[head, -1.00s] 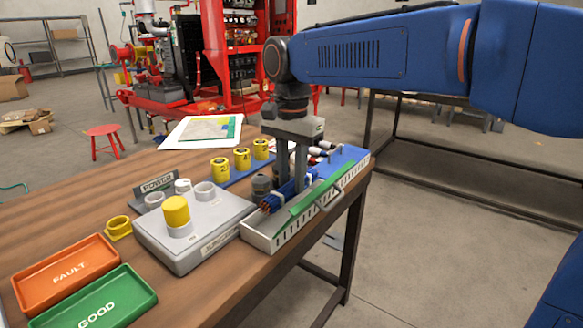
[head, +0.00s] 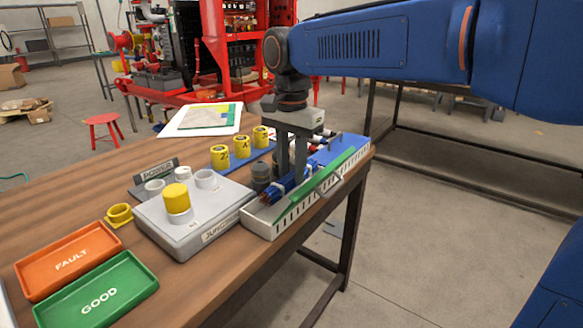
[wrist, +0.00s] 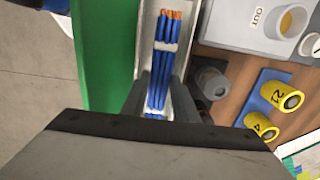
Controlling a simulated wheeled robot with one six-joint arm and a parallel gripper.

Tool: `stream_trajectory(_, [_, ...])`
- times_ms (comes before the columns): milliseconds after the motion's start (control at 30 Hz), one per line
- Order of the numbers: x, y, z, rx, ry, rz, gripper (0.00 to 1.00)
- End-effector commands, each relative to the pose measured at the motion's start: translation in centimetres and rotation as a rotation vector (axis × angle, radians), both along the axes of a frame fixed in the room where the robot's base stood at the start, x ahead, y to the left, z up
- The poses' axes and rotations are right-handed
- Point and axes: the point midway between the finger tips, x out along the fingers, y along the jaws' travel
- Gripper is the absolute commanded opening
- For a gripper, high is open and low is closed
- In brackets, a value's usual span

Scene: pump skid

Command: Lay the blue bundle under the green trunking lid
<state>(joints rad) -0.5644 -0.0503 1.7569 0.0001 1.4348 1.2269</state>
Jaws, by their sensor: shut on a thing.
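The blue bundle (head: 283,189), blue wires with copper ends and pale ties, lies lengthwise along the white slotted trunking (head: 272,226). My gripper (head: 292,178) is shut on it from above, with its fingers on either side. In the wrist view the bundle (wrist: 160,75) shows between the fingers, over the open channel. The green trunking lid (head: 326,178) lies along the trunking's right edge, beside the bundle and not over it. The lid (wrist: 105,50) is left of the bundle in the wrist view. I cannot tell whether the bundle touches the channel floor.
A grey junction box (head: 190,222) with a yellow cap stands left of the trunking. Yellow numbered parts (head: 241,147) stand on a blue strip behind it. Orange (head: 68,260) and green (head: 98,297) trays lie at front left. The table edge is close on the trunking's right.

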Motion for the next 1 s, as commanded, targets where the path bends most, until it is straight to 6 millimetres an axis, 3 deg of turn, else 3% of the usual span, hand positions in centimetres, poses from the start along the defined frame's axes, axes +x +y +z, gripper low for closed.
stream_trajectory(1000, [0.0, 0.0, -2.5, 0.0, 0.0, 0.0, 0.08])
